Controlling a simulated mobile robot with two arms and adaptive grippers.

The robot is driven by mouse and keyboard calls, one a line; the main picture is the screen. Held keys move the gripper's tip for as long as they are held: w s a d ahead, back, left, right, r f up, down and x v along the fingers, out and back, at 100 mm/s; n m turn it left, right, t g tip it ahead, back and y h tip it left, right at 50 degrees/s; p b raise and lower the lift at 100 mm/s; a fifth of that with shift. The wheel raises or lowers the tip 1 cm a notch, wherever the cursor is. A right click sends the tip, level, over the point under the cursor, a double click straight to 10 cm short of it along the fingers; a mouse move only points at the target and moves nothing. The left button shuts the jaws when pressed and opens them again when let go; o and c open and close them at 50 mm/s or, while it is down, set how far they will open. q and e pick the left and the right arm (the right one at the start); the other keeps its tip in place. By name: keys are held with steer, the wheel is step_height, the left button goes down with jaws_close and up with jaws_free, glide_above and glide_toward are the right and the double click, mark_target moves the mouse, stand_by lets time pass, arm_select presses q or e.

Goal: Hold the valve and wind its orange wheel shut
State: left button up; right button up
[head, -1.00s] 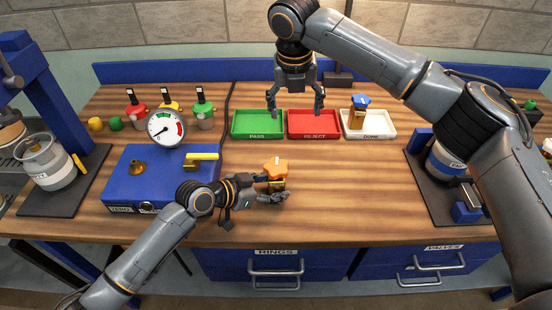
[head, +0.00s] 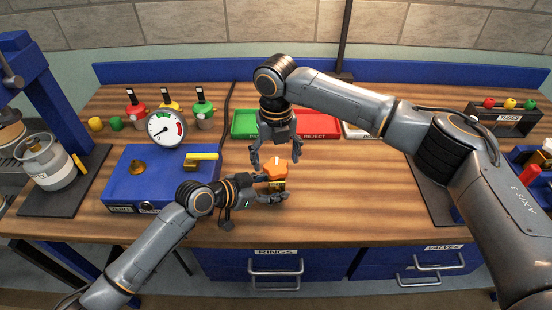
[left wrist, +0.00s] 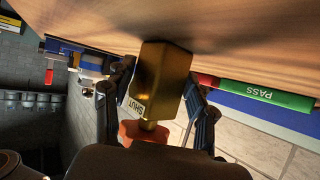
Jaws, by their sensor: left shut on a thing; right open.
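The valve has a brass body (head: 277,186) with an orange wheel (head: 277,170) on top. My left gripper (head: 272,189) is shut on the brass body, just above or on the table in front of the trays; I cannot tell which. In the left wrist view the brass body (left wrist: 160,75) sits between both fingers, with a label reading SHUT, and part of the orange wheel (left wrist: 143,133) shows. My right gripper (head: 275,157) is open and points down just over the orange wheel, its fingers to either side of the wheel's top. It touches nothing that I can make out.
Behind are a green PASS tray (head: 243,124), a red REJECT tray (head: 320,125) and a white tray (head: 354,131), partly hidden by my right arm. A blue box (head: 150,185) with a gauge (head: 165,128) stands left of my left gripper. The table front right is clear.

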steer(key=shift+f, duration=0.25)
steer(key=c, duration=1.2)
steer(key=shift+o, duration=0.2)
